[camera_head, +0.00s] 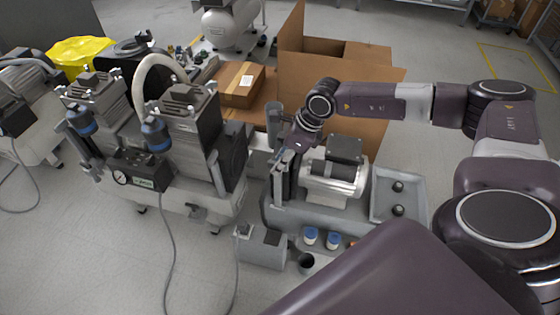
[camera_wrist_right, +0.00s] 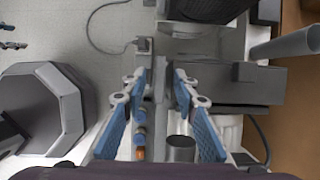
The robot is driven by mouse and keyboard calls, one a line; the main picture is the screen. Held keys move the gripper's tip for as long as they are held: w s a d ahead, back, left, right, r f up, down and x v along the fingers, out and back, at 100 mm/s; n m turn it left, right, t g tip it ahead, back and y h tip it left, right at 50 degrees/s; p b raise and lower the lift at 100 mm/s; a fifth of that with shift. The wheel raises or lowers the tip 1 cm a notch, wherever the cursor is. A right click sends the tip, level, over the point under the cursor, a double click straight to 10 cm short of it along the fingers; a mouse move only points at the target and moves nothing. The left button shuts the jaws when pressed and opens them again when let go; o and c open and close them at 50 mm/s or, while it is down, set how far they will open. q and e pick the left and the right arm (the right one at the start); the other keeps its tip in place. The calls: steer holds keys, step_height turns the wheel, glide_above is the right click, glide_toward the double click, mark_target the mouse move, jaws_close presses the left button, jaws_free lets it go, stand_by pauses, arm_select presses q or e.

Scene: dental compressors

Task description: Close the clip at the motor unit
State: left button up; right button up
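The motor unit (camera_head: 335,178), a silver cylinder with a dark box on top, sits on a grey base right of centre in the head view. My right gripper (camera_head: 290,150) reaches down beside its left end, pointing downward. In the right wrist view the blue-padded fingers of this gripper (camera_wrist_right: 160,80) stand apart. A narrow grey upright part (camera_wrist_right: 160,85) shows between them; I cannot tell whether they touch it. I cannot make out the clip for certain, nor whether it is open; the gripper partly hides that end of the unit. My left gripper is not in view.
A large twin compressor (camera_head: 170,150) stands just left of the gripper. A cardboard box (camera_head: 340,85) is behind the motor unit. A grey tray (camera_head: 400,190) with dark knobs is at right; blue-capped parts (camera_head: 322,238) and a dark cup (camera_head: 306,263) are in front.

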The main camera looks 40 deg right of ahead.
jaws_close()
